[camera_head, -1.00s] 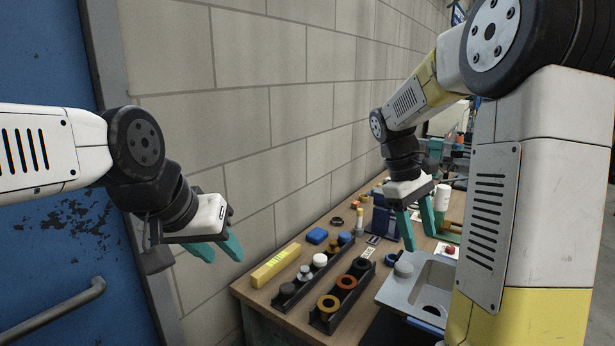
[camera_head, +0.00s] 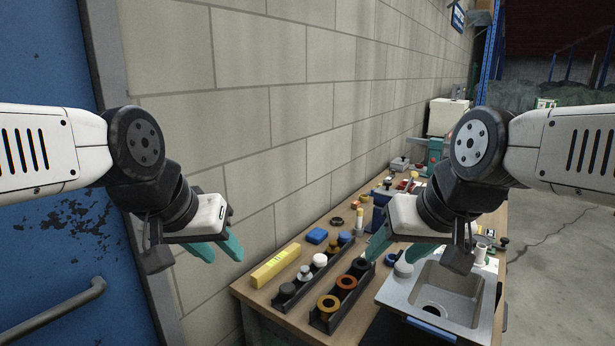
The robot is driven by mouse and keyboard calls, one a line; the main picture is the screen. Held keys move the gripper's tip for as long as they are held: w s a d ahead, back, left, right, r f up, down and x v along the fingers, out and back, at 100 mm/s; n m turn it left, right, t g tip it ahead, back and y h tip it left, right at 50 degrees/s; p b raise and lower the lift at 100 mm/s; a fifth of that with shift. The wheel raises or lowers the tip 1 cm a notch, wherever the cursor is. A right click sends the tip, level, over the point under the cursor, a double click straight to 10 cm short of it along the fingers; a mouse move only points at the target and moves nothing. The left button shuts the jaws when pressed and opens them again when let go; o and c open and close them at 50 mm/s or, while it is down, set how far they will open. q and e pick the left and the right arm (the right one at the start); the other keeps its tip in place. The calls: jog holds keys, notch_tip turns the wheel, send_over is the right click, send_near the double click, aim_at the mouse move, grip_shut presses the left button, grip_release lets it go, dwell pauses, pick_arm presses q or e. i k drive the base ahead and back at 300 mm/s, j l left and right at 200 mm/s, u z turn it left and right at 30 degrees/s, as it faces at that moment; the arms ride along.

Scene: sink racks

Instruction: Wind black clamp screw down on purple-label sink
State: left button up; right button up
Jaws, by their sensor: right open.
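A grey metal sink (camera_head: 408,288) with a dark drain hole is set at the right end of the bench, with a blue strip (camera_head: 431,328) on its front edge. I cannot make out a purple label. A small black knob (camera_head: 502,242) stands beyond the sink at the right; I cannot tell whether it is a clamp screw. My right gripper (camera_head: 397,249) is open and empty, its teal fingers above the sink's back left corner and partly hiding things behind. My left gripper (camera_head: 218,249) is open and empty in front of the wall, left of the bench.
Two black racks (camera_head: 316,320) hold several round caps in white, grey, black, orange and yellow. A green-and-grey machine (camera_head: 435,152) stands at the back. Open floor lies to the right.

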aim_at(475, 241)
jog(key=k+j, duration=0.3)
jog(key=j, duration=0.15)
jog(key=k+j+z, duration=0.1)
jog(key=k+j, duration=0.25)
